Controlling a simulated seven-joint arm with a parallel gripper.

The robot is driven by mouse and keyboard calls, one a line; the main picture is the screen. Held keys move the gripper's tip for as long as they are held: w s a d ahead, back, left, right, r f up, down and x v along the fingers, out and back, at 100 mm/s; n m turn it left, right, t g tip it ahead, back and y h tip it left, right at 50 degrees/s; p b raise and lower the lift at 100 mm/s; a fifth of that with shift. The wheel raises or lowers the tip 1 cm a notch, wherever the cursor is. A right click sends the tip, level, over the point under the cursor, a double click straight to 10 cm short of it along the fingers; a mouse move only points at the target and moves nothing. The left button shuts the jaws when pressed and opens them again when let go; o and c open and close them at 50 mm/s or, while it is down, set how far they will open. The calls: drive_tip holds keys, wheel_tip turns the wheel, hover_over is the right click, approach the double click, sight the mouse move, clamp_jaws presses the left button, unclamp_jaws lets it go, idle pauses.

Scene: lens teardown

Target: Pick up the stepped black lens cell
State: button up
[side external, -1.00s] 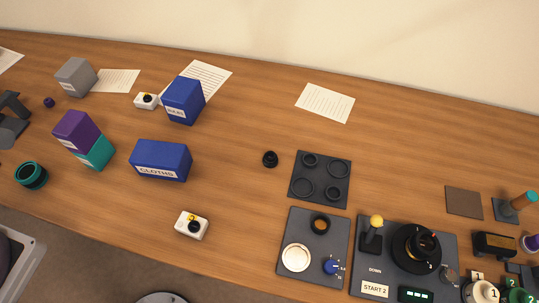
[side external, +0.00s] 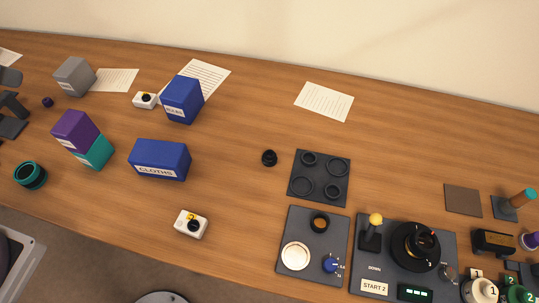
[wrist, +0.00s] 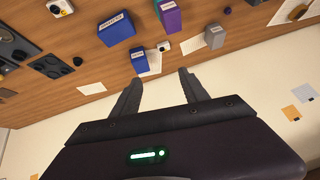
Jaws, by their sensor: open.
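The stepped black lens cell (side external: 269,158) is a small dark round piece standing on the bare wood, just left of the dark tray with ring-shaped seats. In the wrist view it is a small black spot (wrist: 78,61) beside that tray. My gripper (wrist: 158,76) shows in the wrist view with its two dark fingers spread wide and nothing between them. It is well away from the lens cell. Dark grey pieces at the left edge of the side view look like part of my gripper, but they are cut off by the frame.
The ring-seat tray (side external: 320,195) lies right of the lens cell. A blue CLOTHS box (side external: 160,160) stands to its left, and another blue box (side external: 182,100) stands farther back. A white button unit (side external: 191,224) is in front. Wood around the cell is clear.

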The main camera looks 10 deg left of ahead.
drive_tip(key=w+d+m+t, duration=0.1)
drive_tip(key=w+m+t, duration=0.2)
drive_tip(key=w, duration=1.4)
drive_tip(key=w+d+f+m+h, duration=0.4)
drive_tip(key=w+d+f+m, duration=0.25)
drive_tip(key=w+d, duration=0.4)
drive_tip(key=m+g+h, duration=0.8)
drive_tip(key=g+h, duration=0.1)
drive_tip(key=g, duration=0.1)
approach(267, 153)
drive_tip(key=x, duration=0.4)
drive_tip(key=shift+s+f, duration=0.25)
drive_tip(key=shift+s, duration=0.1)
drive_tip(key=x, duration=0.6)
drive_tip(key=shift+w+d, duration=0.35)
